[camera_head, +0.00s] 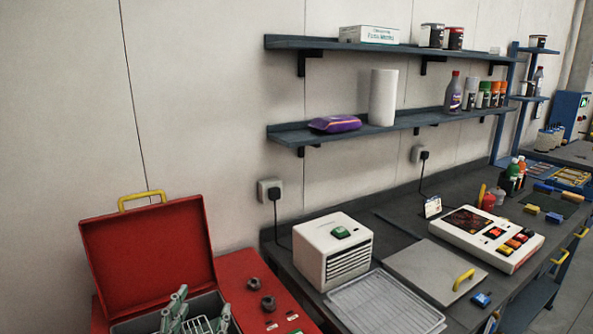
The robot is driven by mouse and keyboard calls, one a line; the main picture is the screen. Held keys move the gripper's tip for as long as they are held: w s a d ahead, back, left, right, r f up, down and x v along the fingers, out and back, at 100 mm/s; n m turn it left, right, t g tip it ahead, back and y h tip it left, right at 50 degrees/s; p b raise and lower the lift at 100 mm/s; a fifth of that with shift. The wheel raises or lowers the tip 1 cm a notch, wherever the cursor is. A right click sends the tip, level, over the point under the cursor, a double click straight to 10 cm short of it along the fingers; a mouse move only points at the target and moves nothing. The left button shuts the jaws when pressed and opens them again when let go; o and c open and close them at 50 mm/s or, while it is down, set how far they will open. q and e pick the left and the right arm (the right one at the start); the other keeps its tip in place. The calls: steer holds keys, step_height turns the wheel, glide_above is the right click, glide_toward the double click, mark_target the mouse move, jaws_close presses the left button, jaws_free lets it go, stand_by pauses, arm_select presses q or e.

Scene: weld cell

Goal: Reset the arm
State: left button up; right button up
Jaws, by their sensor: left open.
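My left gripper (203,306) shows at the bottom left edge of the head view as grey-green finger parts. Its fingers are apart and I see nothing held between them. It is in front of or over the opening of a red machine (262,292) with a raised red lid (147,255); I cannot tell how deep it is. The rest of the left arm is cut off by the picture's bottom edge. My right gripper is not in view.
Right of the red machine, a dark bench (393,233) holds a white box unit (333,248), a clear tray (385,303) and a control panel unit (487,236). Two wall shelves (391,129) hang above.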

arm_select(q)
steer(key=s+a+f+n+g+y, duration=0.1)
steer(key=s+a+f+g, duration=0.1)
steer(key=s+f+g, duration=0.45)
steer(key=s+a+f+n+g+y, duration=0.15)
steer(key=s+f, duration=0.25)
steer(key=f, duration=0.5)
steer(key=s+f+m+g+h, duration=0.1)
steer(key=s+f+g, duration=0.25)
steer(key=s, duration=0.45)
steer(key=s+f+m+g+h, duration=0.1)
steer(key=s+f+g, duration=0.2)
steer(key=s+f, duration=0.35)
steer(key=s+d+f+g+b, duration=0.1)
steer(key=s+f+b, duration=0.15)
steer(key=f, duration=1.35)
steer(key=s+f+g+b, duration=0.1)
steer(key=s+f+b, duration=0.15)
steer(key=f, duration=1.25)
steer(key=s+a+f+b, duration=0.1)
steer(key=s+f+b, duration=0.1)
steer(key=s+f, duration=0.6)
steer(key=s+a+f+g+b, duration=0.1)
steer(key=s+a+f+b, duration=0.1)
steer(key=s+f, duration=0.6)
step_height(320, 180, down, 4)
steer(key=shift+f+y+b, duration=0.1)
steer(key=shift+y+b, duration=0.25)
steer(key=shift+b, duration=0.15)
